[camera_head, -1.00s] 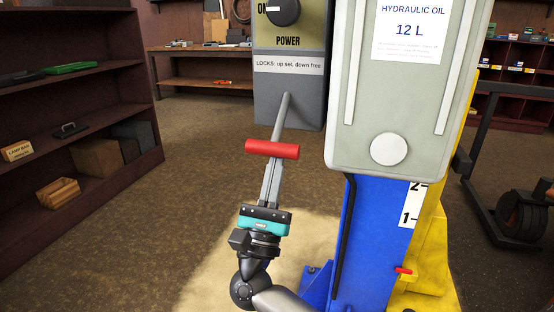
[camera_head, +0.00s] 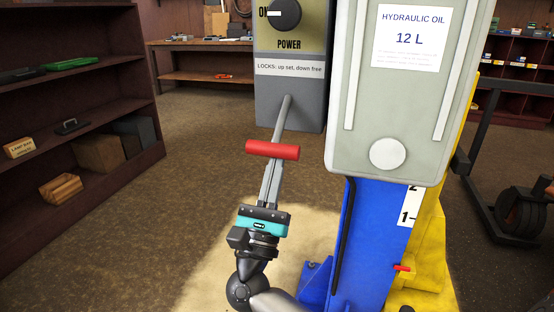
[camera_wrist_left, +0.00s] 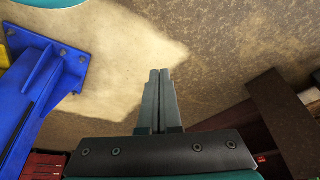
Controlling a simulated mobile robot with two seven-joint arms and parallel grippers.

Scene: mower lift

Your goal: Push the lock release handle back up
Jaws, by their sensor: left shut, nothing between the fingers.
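The lock release handle is a grey lever with a red crossbar grip (camera_head: 272,150). It slants down out of the grey control box (camera_head: 290,104), below the label "LOCKS: up set, down free". My left gripper (camera_head: 273,166) points upward with its fingers together and empty. Its tips are right beneath the red grip in the head view; I cannot tell whether they touch it. The shut fingers also show in the left wrist view (camera_wrist_left: 160,75), where I cannot make out the handle. My right gripper is not in view.
A blue lift column (camera_head: 366,235) and a pale hydraulic oil tank (camera_head: 400,110) stand right of the handle. A dark shelf (camera_head: 85,110) is at the left and a workbench (camera_head: 205,85) behind. Open floor lies between them.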

